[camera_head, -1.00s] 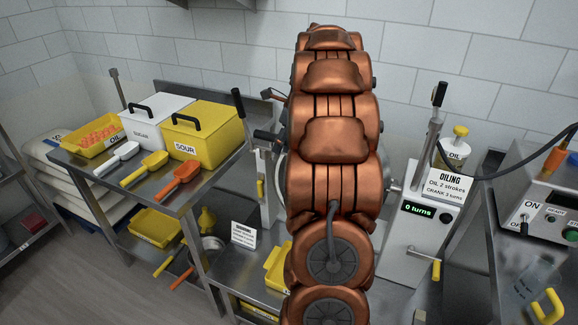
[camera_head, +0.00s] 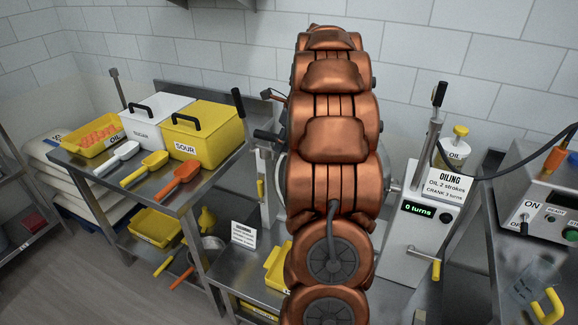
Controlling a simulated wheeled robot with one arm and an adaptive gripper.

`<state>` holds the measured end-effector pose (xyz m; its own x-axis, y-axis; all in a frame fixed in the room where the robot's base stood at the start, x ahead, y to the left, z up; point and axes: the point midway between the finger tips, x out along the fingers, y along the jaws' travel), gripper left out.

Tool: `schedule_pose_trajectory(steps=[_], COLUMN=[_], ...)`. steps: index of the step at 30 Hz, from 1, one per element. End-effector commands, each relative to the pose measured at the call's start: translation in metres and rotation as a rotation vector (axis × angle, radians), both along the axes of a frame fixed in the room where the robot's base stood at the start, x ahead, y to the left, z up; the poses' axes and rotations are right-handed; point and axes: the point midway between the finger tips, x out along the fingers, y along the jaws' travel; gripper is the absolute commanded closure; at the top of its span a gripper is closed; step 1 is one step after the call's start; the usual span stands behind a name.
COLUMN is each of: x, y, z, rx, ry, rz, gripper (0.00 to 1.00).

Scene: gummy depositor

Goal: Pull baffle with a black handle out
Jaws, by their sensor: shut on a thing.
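My copper-coloured arm rises through the middle of the head view and covers what is behind it. My gripper is hidden behind the arm, so what it holds does not show. A short black handle (camera_head: 266,136) sticks out just left of the arm, above a grey upright post. Whether it belongs to the baffle cannot be told, as the rest of that part is hidden. A taller black-tipped lever (camera_head: 239,104) stands further left, and another black-topped lever (camera_head: 439,95) stands on the oiling unit at the right.
A steel table (camera_head: 105,186) at left bears a yellow tray (camera_head: 82,146), a white sugar bin (camera_head: 153,122), a yellow sour bin (camera_head: 205,130) and scoops. The oiling unit (camera_head: 410,245) with a yellow crank stands right of the arm. A control box (camera_head: 530,185) is at far right.

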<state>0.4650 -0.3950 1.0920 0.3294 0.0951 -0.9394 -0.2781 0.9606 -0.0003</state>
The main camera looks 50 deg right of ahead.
Motion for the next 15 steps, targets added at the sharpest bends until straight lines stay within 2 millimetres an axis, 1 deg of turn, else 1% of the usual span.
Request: schedule_pose_trajectory(steps=[5, 15], x=[0.000, 0.000], y=[0.000, 0.000], z=[0.001, 0.014], rx=[0.000, 0.000], ry=[0.000, -0.001], rz=[0.000, 0.000], gripper=[1.00, 1.00])
